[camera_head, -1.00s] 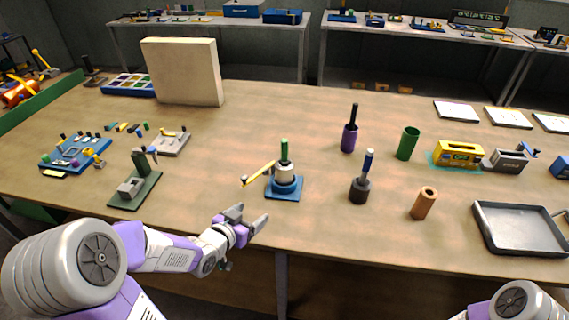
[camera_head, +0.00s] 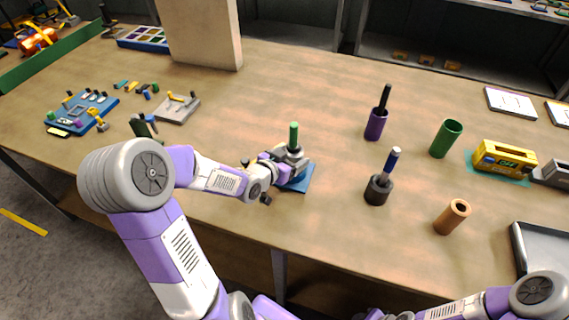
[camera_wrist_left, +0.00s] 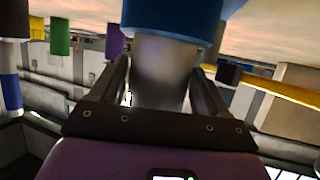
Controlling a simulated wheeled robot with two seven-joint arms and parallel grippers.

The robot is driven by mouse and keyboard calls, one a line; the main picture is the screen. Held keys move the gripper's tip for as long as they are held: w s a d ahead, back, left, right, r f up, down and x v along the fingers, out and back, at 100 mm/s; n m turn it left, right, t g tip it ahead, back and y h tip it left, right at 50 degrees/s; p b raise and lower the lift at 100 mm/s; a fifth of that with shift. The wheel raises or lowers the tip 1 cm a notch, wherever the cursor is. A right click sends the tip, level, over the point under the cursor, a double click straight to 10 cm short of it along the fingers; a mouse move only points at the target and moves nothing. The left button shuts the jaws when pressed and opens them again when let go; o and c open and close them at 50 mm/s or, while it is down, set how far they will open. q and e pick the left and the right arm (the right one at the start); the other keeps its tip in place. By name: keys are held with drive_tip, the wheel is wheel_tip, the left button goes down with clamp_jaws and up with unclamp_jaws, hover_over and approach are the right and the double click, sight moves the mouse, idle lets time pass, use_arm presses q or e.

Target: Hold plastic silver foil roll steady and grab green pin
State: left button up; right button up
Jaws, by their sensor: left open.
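The green pin (camera_head: 294,135) stands upright on top of the foil roll stand, above my left gripper. My left gripper (camera_head: 290,157) is at the stand, with its fingers open. In the left wrist view the silver foil roll (camera_wrist_left: 165,70) is between the two open fingers (camera_wrist_left: 163,85), below a blue collar (camera_wrist_left: 180,18). Whether either finger touches the roll cannot be told. The stand's blue base (camera_head: 300,183) shows beside the gripper; much of the roll is hidden by it in the head view. The right gripper is not visible; only part of my right arm shows.
To the right stand a purple holder (camera_head: 376,124), a dark holder (camera_head: 378,190), a green cup (camera_head: 446,138) and a brown tube (camera_head: 452,217). The table between the stand and these holders is clear.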

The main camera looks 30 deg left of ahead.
use_arm(q)
drive_tip(key=shift+w+d+f, duration=0.1)
drive_tip(key=shift+w+f, duration=0.1)
drive_tip(key=shift+w, duration=0.4)
